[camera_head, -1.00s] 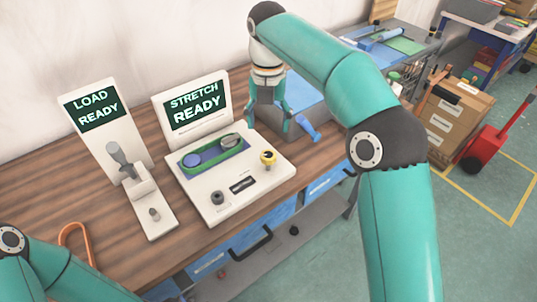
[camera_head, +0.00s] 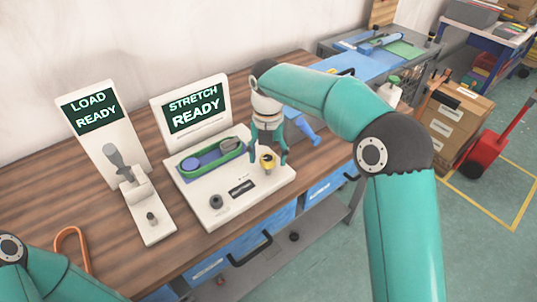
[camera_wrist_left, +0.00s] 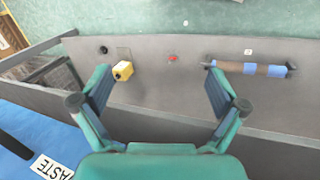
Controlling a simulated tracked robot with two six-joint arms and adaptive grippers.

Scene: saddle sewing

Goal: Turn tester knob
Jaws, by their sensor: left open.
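The stretch tester (camera_head: 195,215) is a white panel on the wooden bench, with a screen (camera_head: 195,108) reading "STRETCH READY". A yellow knob (camera_head: 267,164) is on its right side and a dark knob (camera_head: 216,202) near its front edge. A green band (camera_head: 212,158) loops around two posts on it. My right gripper (camera_head: 269,153) points down over the yellow knob, fingers apart on either side of it; contact cannot be told. My left gripper (camera_wrist_left: 160,85) is open and empty in the left wrist view; the head view shows only part of that arm.
A load tester (camera_head: 150,222) with a lever and a "LOAD READY" screen stands to the left. A blue tool (camera_head: 303,128) lies right of the stretch tester. An orange hook (camera_head: 72,240) is at the front left.

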